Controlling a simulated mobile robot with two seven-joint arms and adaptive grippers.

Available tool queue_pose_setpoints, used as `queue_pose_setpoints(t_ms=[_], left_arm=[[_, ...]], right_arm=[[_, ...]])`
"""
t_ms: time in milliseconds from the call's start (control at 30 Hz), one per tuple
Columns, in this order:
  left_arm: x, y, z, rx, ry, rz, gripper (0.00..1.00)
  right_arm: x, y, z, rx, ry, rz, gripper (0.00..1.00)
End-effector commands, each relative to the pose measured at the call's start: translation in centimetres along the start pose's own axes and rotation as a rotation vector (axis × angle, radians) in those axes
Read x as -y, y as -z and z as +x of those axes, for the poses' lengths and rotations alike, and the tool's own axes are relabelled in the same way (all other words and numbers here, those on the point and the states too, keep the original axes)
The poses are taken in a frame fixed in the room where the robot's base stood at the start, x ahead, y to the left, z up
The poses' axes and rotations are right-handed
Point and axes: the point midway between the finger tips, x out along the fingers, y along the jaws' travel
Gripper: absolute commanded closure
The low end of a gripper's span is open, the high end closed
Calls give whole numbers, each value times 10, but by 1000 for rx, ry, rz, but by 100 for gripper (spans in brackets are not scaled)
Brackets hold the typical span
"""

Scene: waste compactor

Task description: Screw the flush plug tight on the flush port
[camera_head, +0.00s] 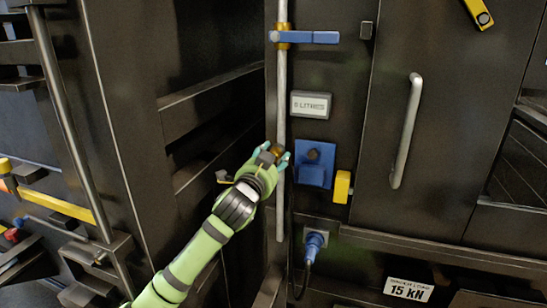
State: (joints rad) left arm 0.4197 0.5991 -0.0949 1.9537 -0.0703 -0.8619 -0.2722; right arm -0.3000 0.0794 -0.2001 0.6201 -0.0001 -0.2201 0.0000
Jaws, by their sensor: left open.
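My left gripper (278,158) is open, with its teal fingertips spread on either side of a small brass-coloured part (277,150). This part sits in front of the grey vertical pipe (281,95) and looks like the flush plug or port fitting. The gripper and the small size hide where plug and port meet, so I cannot tell how they are seated or whether the fingers touch them. My right gripper is not in view.
Right of the gripper is a blue bracket (313,175) with a dark round part. A blue-handled valve (305,37) is above, and a yellow block (341,187) and blue plug with cable (314,243) are below. A door handle (405,130) stands out at right.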

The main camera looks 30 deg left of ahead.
Motion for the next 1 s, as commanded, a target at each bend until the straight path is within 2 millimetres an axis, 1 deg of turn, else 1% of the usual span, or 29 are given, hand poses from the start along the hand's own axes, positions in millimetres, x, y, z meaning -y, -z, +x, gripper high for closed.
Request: queue_pose_setpoints(t_ms=[67, 200, 433, 600, 700, 867, 900, 967, 1000], left_arm=[[-1, 0, 0, 0, -1, -84, 49], [0, 1, 0, 0, -1, -327, 49], [0, 1, 0, 0, -1, -557, 49], [1, 1, 0, 1, -1, -832, 49], [0, 1, 0, 0, -1, -906, 49], [0, 0, 0, 0, 0, -908, 49], [0, 0, 0, 0, 0, -908, 53], [0, 0, 0, 0, 0, -907, 77], [0, 0, 0, 0, 0, -906, 93]], right_arm=[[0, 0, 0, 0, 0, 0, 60], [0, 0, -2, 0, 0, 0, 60], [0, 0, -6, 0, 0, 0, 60], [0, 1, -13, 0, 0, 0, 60], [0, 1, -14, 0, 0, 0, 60], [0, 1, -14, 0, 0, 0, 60], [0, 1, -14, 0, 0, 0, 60], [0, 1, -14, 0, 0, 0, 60], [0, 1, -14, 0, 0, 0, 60]])
